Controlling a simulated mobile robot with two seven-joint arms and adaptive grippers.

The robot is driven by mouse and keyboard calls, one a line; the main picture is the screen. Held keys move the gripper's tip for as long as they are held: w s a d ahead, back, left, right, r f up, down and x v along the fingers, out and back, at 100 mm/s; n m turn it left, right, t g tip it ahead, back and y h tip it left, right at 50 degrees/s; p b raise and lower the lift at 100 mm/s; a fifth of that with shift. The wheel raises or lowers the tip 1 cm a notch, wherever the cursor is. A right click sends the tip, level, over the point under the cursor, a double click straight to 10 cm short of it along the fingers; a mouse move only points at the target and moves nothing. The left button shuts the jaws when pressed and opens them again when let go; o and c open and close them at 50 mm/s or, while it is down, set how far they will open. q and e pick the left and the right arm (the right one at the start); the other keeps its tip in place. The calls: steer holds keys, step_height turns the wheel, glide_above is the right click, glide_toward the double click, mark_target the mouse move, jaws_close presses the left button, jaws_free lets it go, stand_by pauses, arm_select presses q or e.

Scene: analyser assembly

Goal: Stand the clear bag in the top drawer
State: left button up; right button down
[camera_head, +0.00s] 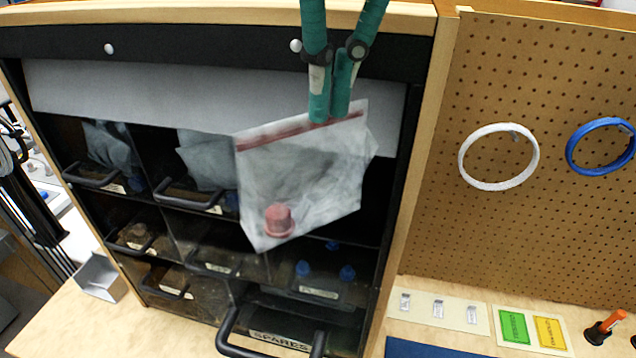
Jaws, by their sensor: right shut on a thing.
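The clear bag (315,185) hangs upright but tilted in front of the drawer cabinet, with a red strip along its top edge and a red cap-like part at its bottom. My right gripper (329,117), with green fingers, comes down from the top and is shut on the bag's top edge. The cabinet's top row has clear-fronted drawers, with the left one (96,178) and the middle one (190,196) each holding a greyish bag. The bag hides much of the top right drawer. My left gripper is not in view.
A lower drawer labelled SPARES (278,340) has a large black handle and sticks out at the front. A pegboard (560,80) on the right holds a white ring (463,160) and a blue ring (570,160). A small grey bin (100,278) stands at left.

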mark_target(326, 145)
steer(key=shift+w+a+f, duration=0.1)
steer(key=shift+a+f, duration=0.05)
steer(key=shift+f, duration=0.65)
steer(key=shift+w+f, duration=0.1)
steer(key=shift+f, duration=0.15)
steer(key=f, duration=0.4)
steer(key=shift+d+p, duration=0.25)
steer(key=shift+p, duration=0.15)
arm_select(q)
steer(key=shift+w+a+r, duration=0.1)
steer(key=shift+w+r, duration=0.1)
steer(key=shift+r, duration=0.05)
arm_select(e)
steer(key=shift+a+f, duration=0.15)
steer(key=shift+f, duration=0.1)
